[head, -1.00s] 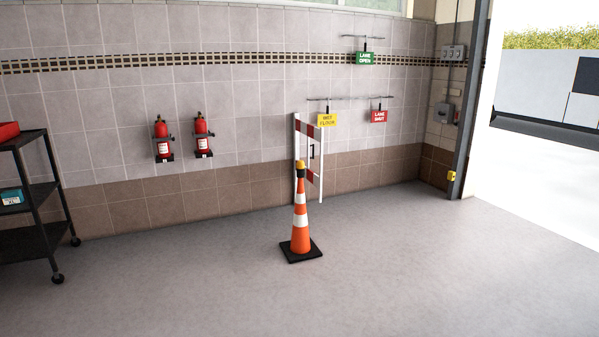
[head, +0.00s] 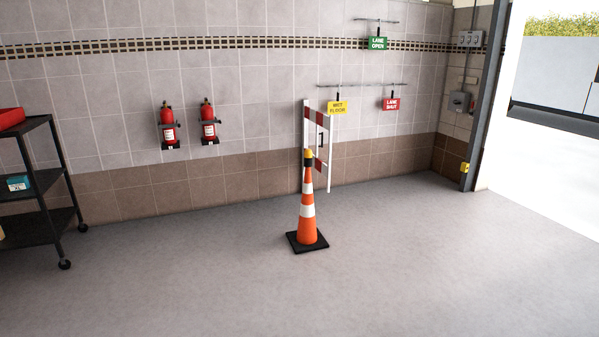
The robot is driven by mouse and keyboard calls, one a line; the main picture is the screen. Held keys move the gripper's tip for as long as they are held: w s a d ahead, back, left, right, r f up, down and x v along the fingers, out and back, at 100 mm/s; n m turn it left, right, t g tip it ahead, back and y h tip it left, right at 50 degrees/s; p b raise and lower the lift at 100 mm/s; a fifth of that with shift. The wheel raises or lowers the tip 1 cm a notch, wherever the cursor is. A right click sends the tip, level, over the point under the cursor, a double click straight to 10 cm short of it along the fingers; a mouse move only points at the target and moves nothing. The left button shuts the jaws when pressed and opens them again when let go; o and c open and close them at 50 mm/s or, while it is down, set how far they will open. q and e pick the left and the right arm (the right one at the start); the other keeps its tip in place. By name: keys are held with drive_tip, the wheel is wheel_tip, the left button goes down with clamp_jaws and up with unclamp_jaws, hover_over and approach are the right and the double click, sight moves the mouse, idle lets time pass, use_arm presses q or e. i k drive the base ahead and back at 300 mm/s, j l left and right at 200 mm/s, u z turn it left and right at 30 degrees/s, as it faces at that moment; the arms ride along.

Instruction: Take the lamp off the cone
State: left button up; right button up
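An orange cone (head: 306,206) with white bands stands upright on its black square base (head: 307,242) on the floor, a little right of the middle of the head view. The lamp (head: 308,158), with a yellow top and a dark lower part, sits on the cone's tip. Neither of my grippers shows in the view, and nothing touches the lamp except the cone beneath it.
A red-and-white barrier (head: 307,118) stands by the wall behind the cone. A black shelf cart (head: 38,181) is at the left. Two fire extinguishers (head: 168,126) and hanging signs (head: 338,107) are on the wall. The floor (head: 300,300) in front is clear.

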sight(308, 152)
drive_tip(key=i+l+z, duration=0.4)
drive_tip(key=i, duration=0.7)
drive_tip(key=i+z, duration=0.35)
drive_tip(key=i, duration=0.8)
